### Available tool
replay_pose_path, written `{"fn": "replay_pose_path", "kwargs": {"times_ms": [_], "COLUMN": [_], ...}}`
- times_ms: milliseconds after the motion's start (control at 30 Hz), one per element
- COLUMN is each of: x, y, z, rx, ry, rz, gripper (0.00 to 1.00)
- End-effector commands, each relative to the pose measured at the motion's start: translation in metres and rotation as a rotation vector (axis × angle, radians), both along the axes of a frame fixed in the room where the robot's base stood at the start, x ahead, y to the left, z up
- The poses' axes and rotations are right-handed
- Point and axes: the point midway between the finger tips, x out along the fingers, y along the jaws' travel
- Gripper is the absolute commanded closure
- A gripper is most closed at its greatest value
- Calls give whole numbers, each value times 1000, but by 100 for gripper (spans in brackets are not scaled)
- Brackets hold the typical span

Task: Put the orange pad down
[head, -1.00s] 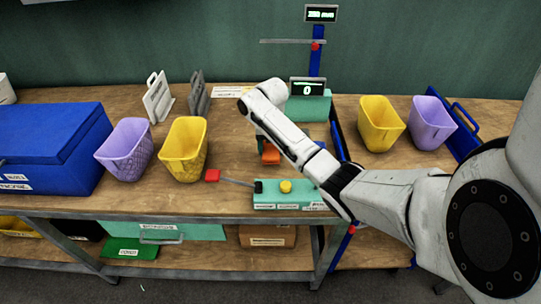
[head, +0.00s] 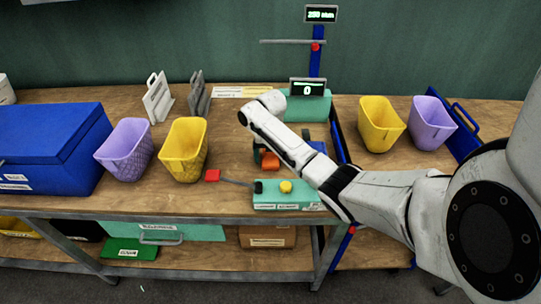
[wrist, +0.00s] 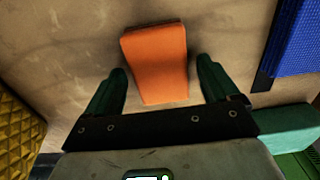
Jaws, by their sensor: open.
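The orange pad (wrist: 155,62) rests on the wooden table top in the wrist view, with bare wood around it. It also shows in the head view (head: 270,162), partly hidden by my arm. My gripper (wrist: 161,76) is open, with one dark green finger on each side of the pad. A gap shows between each finger and the pad, so nothing is held. In the head view a dark finger (head: 257,154) stands just left of the pad.
A teal control box (head: 290,196) with a yellow button is in front. A yellow basket (head: 184,150) and a purple basket (head: 126,150) stand left. A blue ribbed thing (wrist: 295,45) lies right of the pad. The teal press display (head: 308,88) is behind.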

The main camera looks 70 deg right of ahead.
Motion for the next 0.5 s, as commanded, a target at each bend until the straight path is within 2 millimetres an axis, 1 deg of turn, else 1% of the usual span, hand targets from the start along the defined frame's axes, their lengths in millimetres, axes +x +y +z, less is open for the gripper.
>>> {"fn": "replay_pose_path", "kwargs": {"times_ms": [167, 300, 367, 500], "x": [0, 0, 1, 1], "y": [0, 0, -1, -1], "z": [0, 7, 13, 38], "rx": [0, -1, -2, -3], "ry": [0, -2, -3, -5], "rz": [0, 0, 0, 0], "gripper": [12, 12, 12, 12]}}
